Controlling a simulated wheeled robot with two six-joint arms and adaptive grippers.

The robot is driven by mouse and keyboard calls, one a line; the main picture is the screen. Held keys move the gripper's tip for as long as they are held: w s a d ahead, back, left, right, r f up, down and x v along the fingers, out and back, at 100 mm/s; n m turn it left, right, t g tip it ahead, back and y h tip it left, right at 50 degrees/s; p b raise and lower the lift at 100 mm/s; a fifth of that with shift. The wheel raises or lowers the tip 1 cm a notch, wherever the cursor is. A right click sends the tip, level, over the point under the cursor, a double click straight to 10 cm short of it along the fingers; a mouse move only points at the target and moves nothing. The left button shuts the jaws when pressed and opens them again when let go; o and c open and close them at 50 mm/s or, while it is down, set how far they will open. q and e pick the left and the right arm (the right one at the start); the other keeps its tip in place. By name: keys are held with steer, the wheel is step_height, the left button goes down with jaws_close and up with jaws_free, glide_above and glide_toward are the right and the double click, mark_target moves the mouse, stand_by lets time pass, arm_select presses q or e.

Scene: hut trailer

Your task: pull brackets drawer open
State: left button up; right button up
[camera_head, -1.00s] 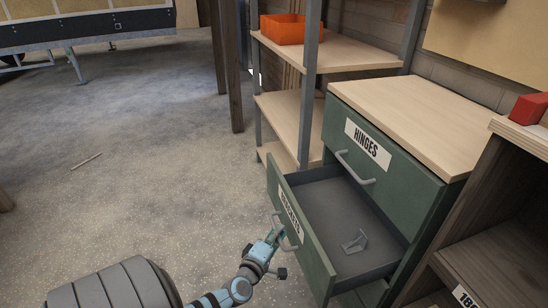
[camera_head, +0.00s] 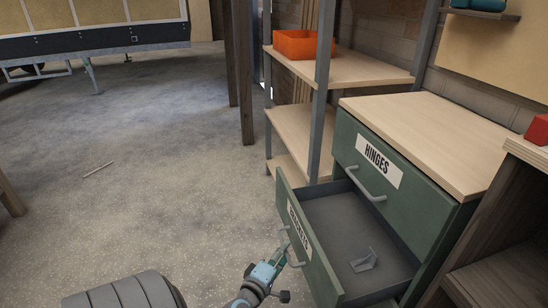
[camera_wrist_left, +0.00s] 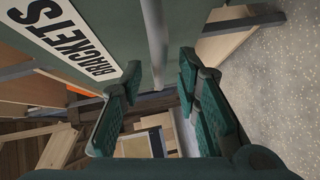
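The green brackets drawer (camera_head: 313,252) stands pulled out below the closed hinges drawer (camera_head: 345,145). Its label (camera_wrist_left: 75,40) reads BRACKETS in the left wrist view. A grey metal bracket (camera_head: 364,260) lies inside on the drawer floor. My left gripper (camera_head: 282,256) is at the drawer's front, by its grey handle (camera_head: 296,262). In the left wrist view the handle bar (camera_wrist_left: 155,45) runs between the two spread green fingers of the left gripper (camera_wrist_left: 160,72). Gaps show on both sides of the bar. My right gripper is not in view.
A shelf unit (camera_head: 345,66) with an orange bin (camera_head: 298,45) stands behind the cabinet. A wooden cabinet (camera_head: 510,275) stands close at the right. The concrete floor (camera_head: 150,190) to the left is mostly clear, with a thin stick (camera_head: 98,168) on it.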

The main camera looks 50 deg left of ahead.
arm_select(q)
steer(key=v, duration=1)
